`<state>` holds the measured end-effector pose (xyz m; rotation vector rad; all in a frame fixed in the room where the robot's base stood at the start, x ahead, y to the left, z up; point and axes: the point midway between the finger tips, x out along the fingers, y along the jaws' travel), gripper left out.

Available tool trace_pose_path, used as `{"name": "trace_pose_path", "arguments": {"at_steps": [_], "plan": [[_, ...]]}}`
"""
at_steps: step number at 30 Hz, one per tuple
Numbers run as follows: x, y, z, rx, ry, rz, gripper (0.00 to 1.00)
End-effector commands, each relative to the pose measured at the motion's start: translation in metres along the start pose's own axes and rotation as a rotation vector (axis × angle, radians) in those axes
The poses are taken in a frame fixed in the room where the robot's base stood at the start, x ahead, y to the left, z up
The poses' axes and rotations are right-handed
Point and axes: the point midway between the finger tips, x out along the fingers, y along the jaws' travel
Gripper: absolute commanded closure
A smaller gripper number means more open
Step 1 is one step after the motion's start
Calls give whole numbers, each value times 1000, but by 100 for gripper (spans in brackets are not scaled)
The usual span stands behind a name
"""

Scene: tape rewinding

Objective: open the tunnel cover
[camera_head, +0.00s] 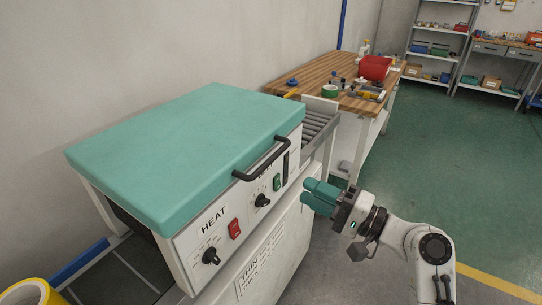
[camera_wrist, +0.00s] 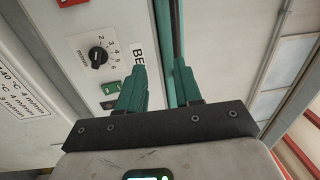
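The tunnel cover (camera_head: 190,140) is a large teal lid lying flat and shut on a white machine body (camera_head: 215,235). A dark bar handle (camera_head: 262,160) is fixed to its front edge. My gripper (camera_head: 318,193), with teal fingers, is to the right of and below the handle, apart from it. In the wrist view my gripper (camera_wrist: 160,78) has its two fingers apart with no object clearly held between them. A teal strip runs up the picture beyond the fingers; I cannot tell whether it is the cover's edge. The handle is not clearly visible there.
The front panel has a red switch (camera_head: 235,229), knobs (camera_head: 211,257) and a green switch (camera_head: 277,182). A roller conveyor (camera_head: 318,122) leads to a wooden workbench (camera_head: 320,72) with a red bin (camera_head: 375,67). Yellow tape (camera_head: 30,292) is at lower left. Floor at right is clear.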

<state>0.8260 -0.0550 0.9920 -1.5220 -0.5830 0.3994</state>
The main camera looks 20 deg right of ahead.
Motion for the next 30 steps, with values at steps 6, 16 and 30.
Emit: {"name": "trace_pose_path", "arguments": {"at_steps": [6, 16, 30], "plan": [[7, -20, -9, 51, 4, -87, 66], [61, -25, -8, 49, 1, -83, 66], [109, -27, -9, 47, 3, -81, 66]]}}
